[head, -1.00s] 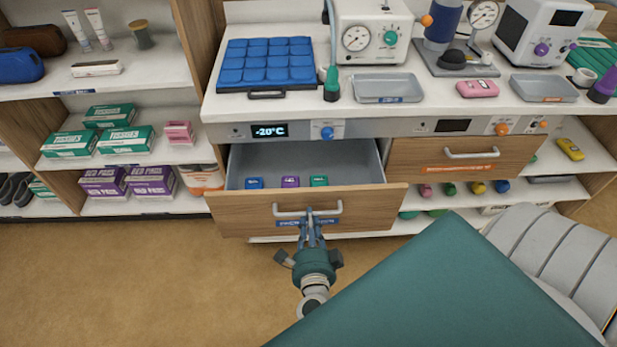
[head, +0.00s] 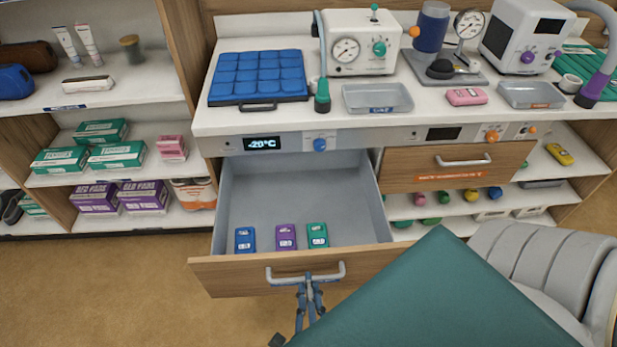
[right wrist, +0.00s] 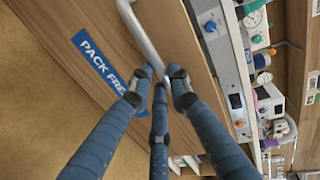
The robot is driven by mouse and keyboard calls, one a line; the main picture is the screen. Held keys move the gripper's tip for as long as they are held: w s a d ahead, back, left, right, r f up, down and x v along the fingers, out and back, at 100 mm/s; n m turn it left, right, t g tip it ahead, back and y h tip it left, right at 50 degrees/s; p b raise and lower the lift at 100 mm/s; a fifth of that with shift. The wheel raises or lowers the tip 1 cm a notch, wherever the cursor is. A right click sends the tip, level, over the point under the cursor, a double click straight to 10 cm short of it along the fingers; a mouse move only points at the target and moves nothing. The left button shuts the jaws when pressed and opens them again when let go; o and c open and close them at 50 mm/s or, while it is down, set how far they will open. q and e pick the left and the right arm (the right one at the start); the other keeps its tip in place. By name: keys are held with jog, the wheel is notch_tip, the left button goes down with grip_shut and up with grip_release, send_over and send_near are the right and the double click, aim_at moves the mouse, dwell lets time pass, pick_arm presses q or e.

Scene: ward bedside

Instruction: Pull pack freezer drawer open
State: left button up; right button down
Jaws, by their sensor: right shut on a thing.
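The pack freezer drawer (head: 215,279) is pulled well out under the -20°C display (head: 263,144). Blue, purple and green packs (head: 286,237) stand inside near its front. My right gripper (head: 308,281) is shut on the drawer's silver handle (head: 341,269). In the right wrist view, the fingers of my right gripper (right wrist: 160,84) close around the handle bar (right wrist: 138,32), beside the blue label (right wrist: 100,62) reading "PACK FRE", the rest of which is hidden. My left gripper is not in view.
A teal panel (head: 435,295) covers the lower right, close to my right gripper. A grey padded chair (head: 535,250) stands at the right. A closed drawer (head: 455,165) is beside the open one. Open floor (head: 110,290) lies at the left.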

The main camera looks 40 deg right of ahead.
jog(key=c, duration=1.6)
grip_release()
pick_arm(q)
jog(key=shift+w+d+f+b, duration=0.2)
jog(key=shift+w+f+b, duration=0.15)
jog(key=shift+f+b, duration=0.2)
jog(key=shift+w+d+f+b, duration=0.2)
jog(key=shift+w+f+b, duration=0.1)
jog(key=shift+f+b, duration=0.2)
pick_arm(e)
jog(key=r+x, duration=0.2)
jog(key=x, duration=0.8)
jog(key=w+r+x, duration=0.1)
jog(key=r+x, duration=0.1)
jog(key=x, duration=0.8)
jog(key=r+x, duration=0.2)
jog(key=x, duration=0.8)
jog(key=shift+w+d+r, duration=0.15)
jog(key=shift+w+d, duration=0.2)
jog(key=shift+d, duration=0.05)
jog(key=shift+c, duration=0.6)
